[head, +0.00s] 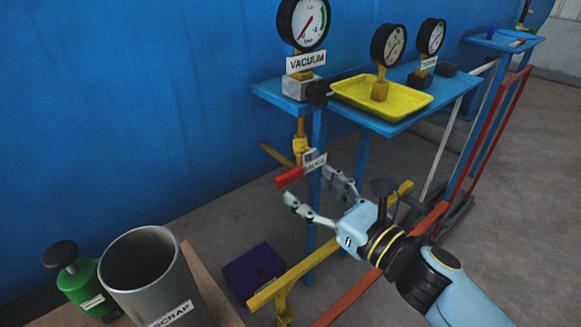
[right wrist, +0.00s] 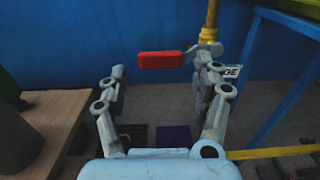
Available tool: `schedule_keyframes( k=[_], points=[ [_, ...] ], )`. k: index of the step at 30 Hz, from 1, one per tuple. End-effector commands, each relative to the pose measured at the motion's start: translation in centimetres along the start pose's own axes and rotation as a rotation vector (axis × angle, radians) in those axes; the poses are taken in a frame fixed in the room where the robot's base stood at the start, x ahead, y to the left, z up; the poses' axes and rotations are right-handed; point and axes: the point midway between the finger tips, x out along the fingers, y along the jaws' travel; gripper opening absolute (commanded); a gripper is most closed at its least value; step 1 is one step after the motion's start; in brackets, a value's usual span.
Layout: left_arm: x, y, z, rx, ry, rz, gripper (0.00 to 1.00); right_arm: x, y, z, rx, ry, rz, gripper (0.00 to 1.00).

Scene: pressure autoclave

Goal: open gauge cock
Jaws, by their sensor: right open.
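The gauge cock (head: 304,150) is a brass valve on a vertical brass pipe under the vacuum gauge (head: 302,22). Its red lever handle (head: 290,177) sticks out sideways to the left, across the pipe. My right gripper (head: 310,186) is open and empty, just below and in front of the lever. In the right wrist view, the red handle (right wrist: 160,59) lies between and beyond the spread fingertips, with no contact visible. My left gripper is not in view.
A blue shelf (head: 400,125) with a yellow tray (head: 350,98) and more gauges is above. Its blue leg (head: 316,215) stands close to my right gripper. A yellow rail (head: 295,277), a purple box (head: 253,270) and a grey scrap bin (head: 185,290) are lower down.

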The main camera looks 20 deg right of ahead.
Motion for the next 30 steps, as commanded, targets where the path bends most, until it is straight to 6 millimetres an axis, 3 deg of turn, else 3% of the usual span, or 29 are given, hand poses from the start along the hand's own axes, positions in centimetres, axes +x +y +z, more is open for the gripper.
schedule_keyframes(
  k=[3,9,21,30],
  points=[
    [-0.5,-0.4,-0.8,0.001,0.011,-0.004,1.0,2.6,0.0,0.2,0.001,-0.001,0.0,0.67],
    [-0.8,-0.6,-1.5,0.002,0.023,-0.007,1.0,5.5,0.0,0.0,0.001,0.0,0.001,0.67],
    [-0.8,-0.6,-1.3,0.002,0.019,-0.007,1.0,6.4,0.0,-0.1,-0.001,0.002,0.001,0.67],
    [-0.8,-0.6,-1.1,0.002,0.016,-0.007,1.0,6.4,0.0,-0.1,-0.001,0.002,0.001,0.29]
  ],
)
